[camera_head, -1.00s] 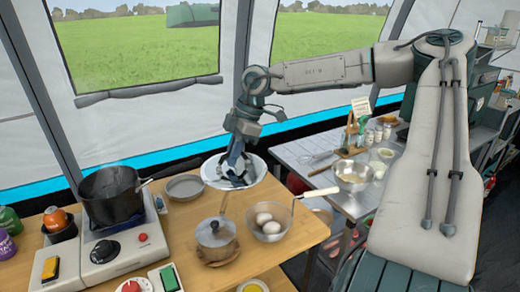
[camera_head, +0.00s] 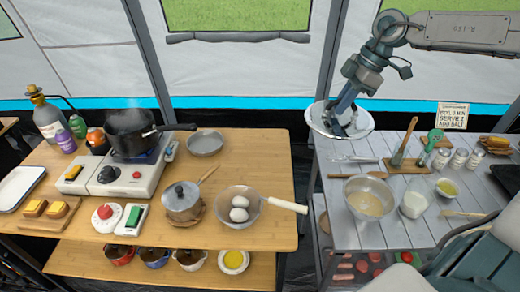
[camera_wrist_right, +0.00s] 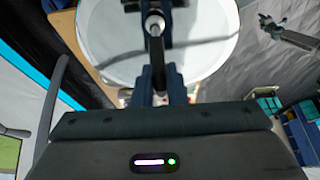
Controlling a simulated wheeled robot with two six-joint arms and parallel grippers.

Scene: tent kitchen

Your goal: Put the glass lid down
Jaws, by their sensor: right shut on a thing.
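The glass lid (camera_head: 362,118) is a round, pale disc with a rim. It is held up near the back left corner of the grey slatted table (camera_head: 345,232), and appears raised above that surface. My right gripper (camera_head: 344,124) reaches down from above and is shut on the lid's handle. In the right wrist view the lid (camera_wrist_right: 105,45) fills the top middle, with the gripper (camera_wrist_right: 155,28) at its knob. The gripper's fingers hide part of the lid.
The grey table holds a mixing bowl (camera_head: 368,198), a whisk (camera_head: 355,159) and jars. A gap separates the tables.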

